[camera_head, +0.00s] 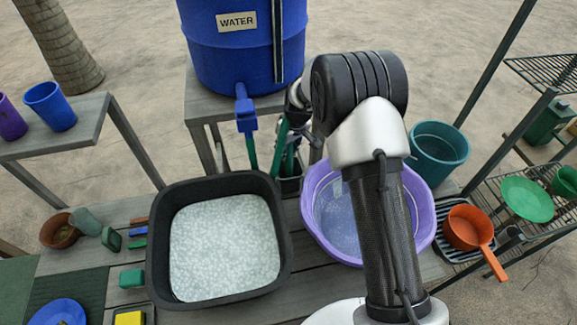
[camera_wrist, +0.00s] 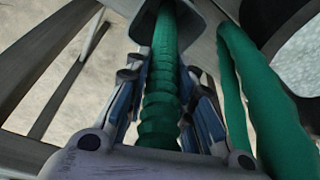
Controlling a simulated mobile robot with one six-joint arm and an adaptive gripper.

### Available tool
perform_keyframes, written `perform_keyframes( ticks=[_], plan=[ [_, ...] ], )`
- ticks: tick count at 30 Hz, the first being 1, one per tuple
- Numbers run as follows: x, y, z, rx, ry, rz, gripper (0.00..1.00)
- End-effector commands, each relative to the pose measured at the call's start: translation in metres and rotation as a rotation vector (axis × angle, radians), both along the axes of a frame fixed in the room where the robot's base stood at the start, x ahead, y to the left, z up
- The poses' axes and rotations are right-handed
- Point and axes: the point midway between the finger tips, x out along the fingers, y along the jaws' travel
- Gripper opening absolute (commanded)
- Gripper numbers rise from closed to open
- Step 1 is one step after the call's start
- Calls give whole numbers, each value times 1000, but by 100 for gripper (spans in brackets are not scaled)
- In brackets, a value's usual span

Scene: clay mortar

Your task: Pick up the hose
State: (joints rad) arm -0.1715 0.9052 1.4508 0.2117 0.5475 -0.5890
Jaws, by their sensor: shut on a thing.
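The green hose (camera_head: 252,152) hangs down from the blue tap (camera_head: 245,112) of the water barrel (camera_head: 232,45) in the head view. In the wrist view the ribbed hose (camera_wrist: 161,95) runs between the fingers of my gripper (camera_wrist: 163,90), which is shut on it. More green hose (camera_wrist: 270,110) passes to the right of the fingers. In the head view my gripper (camera_head: 288,158) is small and partly hidden behind my arm, just below and right of the tap.
A black basin (camera_head: 158,235) of bubbly water stands in front of the barrel. A purple basin (camera_head: 318,215) of water is partly behind my arm, with a teal bucket (camera_head: 438,150) beside it. An orange pan (camera_head: 465,228) sits at right, cups (camera_head: 50,105) at left.

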Motion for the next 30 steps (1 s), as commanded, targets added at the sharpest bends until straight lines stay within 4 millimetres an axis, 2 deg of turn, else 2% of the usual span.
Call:
perform_keyframes(
  ticks=[6,11,24,30],
  plan=[
    [1,0,4,0,-2,0,4],
    [1,0,27,0,-5,0,4],
    [1,0,150,0,-6,0,4],
    [1,0,185,1,-3,1,4]
  ],
)
